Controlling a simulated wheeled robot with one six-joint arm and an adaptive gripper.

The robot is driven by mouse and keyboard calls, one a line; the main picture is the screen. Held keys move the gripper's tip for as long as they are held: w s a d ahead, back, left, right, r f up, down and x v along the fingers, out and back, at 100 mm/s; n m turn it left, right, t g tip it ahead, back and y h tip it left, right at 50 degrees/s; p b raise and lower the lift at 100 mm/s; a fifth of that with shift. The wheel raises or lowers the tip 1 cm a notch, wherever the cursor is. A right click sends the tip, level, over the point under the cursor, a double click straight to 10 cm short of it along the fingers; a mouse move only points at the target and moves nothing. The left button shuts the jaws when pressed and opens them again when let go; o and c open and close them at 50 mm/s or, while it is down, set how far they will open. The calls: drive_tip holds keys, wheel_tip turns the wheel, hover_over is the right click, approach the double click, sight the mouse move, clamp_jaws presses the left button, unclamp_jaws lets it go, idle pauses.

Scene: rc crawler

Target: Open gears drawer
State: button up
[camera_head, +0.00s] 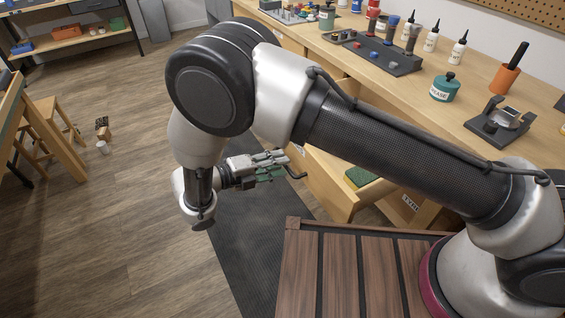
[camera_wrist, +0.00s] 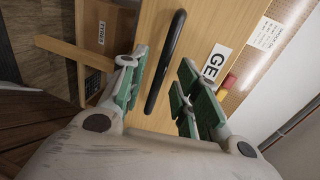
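The gears drawer front (camera_wrist: 205,25) is pale wood and fills the middle of the wrist view. Its white label (camera_wrist: 214,64) shows the letters "GE", and the rest is hidden behind a finger. A long black bar handle (camera_wrist: 168,55) stands out from the front; it also shows in the head view (camera_head: 294,171). My gripper (camera_wrist: 163,92) is open, with green-padded fingers on either side of the handle in the picture. The handle appears between the fingers, without clear contact. In the head view my gripper (camera_head: 270,165) is beside the bench front.
The workbench top (camera_head: 450,105) carries bottles, a tool tray (camera_head: 375,52) and a grease pot (camera_head: 444,88). A dark mat (camera_head: 245,240) covers the floor below.

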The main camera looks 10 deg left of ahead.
drive_tip(key=v, duration=0.9)
drive_tip(key=shift+s+a, duration=0.2)
drive_tip(key=shift+a, duration=0.05)
drive_tip(key=shift+r, duration=0.15)
